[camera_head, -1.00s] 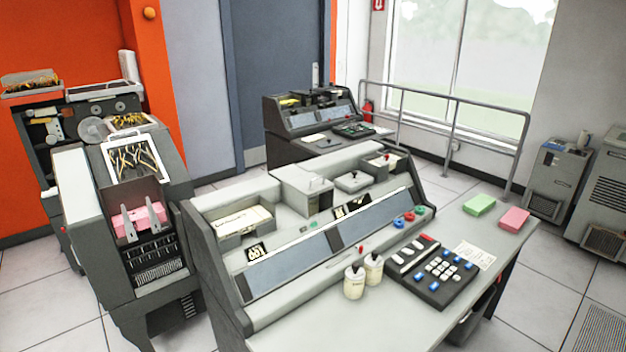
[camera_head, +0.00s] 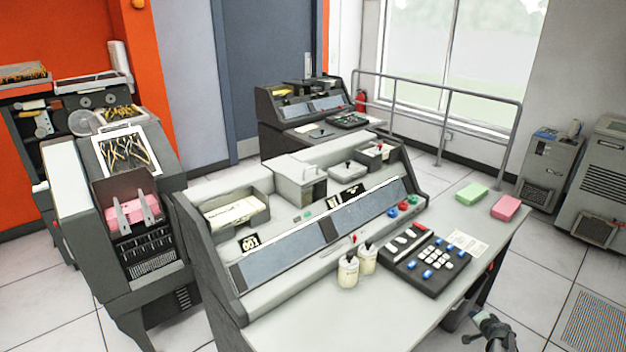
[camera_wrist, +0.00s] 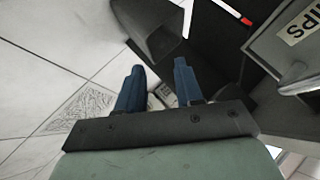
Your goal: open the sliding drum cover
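The keypunch console (camera_head: 300,255) stands in the middle of the head view. On its top ledge is a light grey box-shaped cover (camera_head: 299,178) with a small dark knob; it looks closed, and I cannot tell for sure that it is the drum cover. Beside it on the right is a low lid (camera_head: 348,171) with a dark knob. My gripper (camera_head: 474,328) is at the lower right of the head view, off the desk's right edge and far from the covers. In the wrist view its blue fingers (camera_wrist: 157,66) are apart with nothing held between them.
A black keypad (camera_head: 426,255), two cream bottles (camera_head: 348,272) and green (camera_head: 471,194) and pink (camera_head: 505,208) card stacks are on the desk. A card tray (camera_head: 235,213) is at the ledge's left. A tall card machine (camera_head: 125,220) stands left.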

